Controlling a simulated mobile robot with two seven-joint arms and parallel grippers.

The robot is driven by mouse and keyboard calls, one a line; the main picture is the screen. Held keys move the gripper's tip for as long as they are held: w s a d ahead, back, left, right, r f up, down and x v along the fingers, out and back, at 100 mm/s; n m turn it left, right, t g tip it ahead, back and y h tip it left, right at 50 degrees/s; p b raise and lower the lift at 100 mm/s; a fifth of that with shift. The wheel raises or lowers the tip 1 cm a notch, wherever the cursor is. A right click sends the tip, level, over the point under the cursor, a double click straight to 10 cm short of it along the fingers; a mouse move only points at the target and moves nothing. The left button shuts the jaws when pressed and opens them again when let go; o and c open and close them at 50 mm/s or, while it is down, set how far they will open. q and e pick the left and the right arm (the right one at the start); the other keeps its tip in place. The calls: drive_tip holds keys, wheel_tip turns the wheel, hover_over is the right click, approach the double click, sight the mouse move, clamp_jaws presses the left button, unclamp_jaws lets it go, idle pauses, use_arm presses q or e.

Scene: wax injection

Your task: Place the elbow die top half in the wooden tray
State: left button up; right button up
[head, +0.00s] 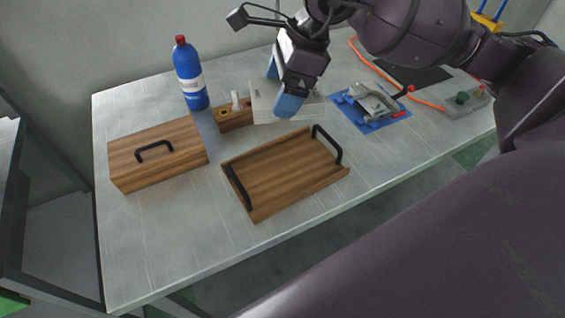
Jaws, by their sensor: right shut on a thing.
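The wooden tray (285,180), with two black handles, lies empty on the table in the middle of the head view. My right gripper (279,88), with blue fingers, is behind the tray's far edge. It is shut on a light grey flat block (262,105), which looks like the elbow die top half. The gripper hides part of the block, and its height above the table is hard to tell. My left gripper is not in view.
A wooden box (160,160) with a black handle stands left of the tray. Behind are a blue bottle (190,78) and a small wooden holder (234,119). A metal clamp (372,103) on a blue base sits at right. The front left table is clear.

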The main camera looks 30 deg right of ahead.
wheel_tip(320, 180, down, 13)
drive_tip(key=shift+a+f+b, duration=0.1)
drive_tip(key=shift+f+b, duration=0.1)
drive_tip(key=shift+b, duration=0.45)
wheel_tip(320, 180, down, 4)
drive_tip(key=shift+f+b, duration=0.25)
drive_tip(key=shift+b, duration=0.05)
drive_tip(key=shift+f, duration=0.35)
drive_tip(key=shift+w, duration=0.1)
drive_tip(key=shift+f, duration=0.2)
drive_tip(key=o, duration=1.2)
